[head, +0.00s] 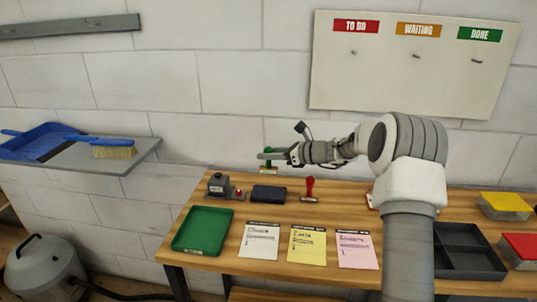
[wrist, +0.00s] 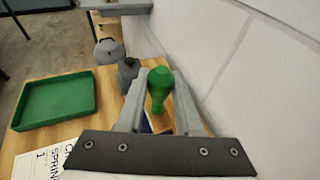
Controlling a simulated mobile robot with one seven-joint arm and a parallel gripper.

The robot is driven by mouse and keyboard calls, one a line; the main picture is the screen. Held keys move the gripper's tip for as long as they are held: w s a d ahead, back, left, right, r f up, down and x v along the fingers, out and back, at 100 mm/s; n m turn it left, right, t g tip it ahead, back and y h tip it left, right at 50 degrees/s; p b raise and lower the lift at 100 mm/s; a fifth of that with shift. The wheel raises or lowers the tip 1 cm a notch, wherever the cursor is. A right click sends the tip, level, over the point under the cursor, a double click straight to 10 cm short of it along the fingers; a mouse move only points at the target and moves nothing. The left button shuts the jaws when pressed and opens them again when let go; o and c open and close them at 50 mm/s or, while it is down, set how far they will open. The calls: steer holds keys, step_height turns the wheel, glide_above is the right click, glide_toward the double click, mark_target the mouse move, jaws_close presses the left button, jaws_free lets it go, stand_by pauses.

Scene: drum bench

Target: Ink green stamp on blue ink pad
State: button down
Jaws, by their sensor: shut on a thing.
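My gripper (head: 266,155) is shut on the green stamp (head: 268,167), with the handle upright between the fingers. In the wrist view, the stamp's green knob (wrist: 158,80) shows between the two grey fingers. The stamp is held in the air above the back of the bench, with its base down. The dark blue ink pad (head: 269,194) lies on the bench below it in the head view, with a gap between them. In the wrist view, the fingers and stamp hide most of the pad, and only a blue sliver (wrist: 147,125) shows.
A red stamp (head: 310,187) stands right of the pad. A grey device (head: 217,185) stands left of it. A green tray (head: 203,231) and three cards (head: 307,245) lie in front. A dark divided tray (head: 467,262) is at right. The wall is close behind the bench.

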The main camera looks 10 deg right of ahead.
mark_target(271, 172)
steer(key=shift+f+b, duration=2.45)
steer(key=shift+f, duration=1)
steer(key=shift+f+b, duration=0.35)
steer(key=shift+f, duration=0.35)
steer(key=shift+r, duration=0.1)
steer(key=shift+r+p, duration=2.55)
steer(key=shift+r, duration=0.6)
steer(key=shift+f, duration=0.15)
steer(key=shift+f+b, duration=1.75)
steer(key=shift+f, duration=0.65)
steer(key=shift+f+b, duration=0.35)
steer(key=shift+f, duration=0.45)
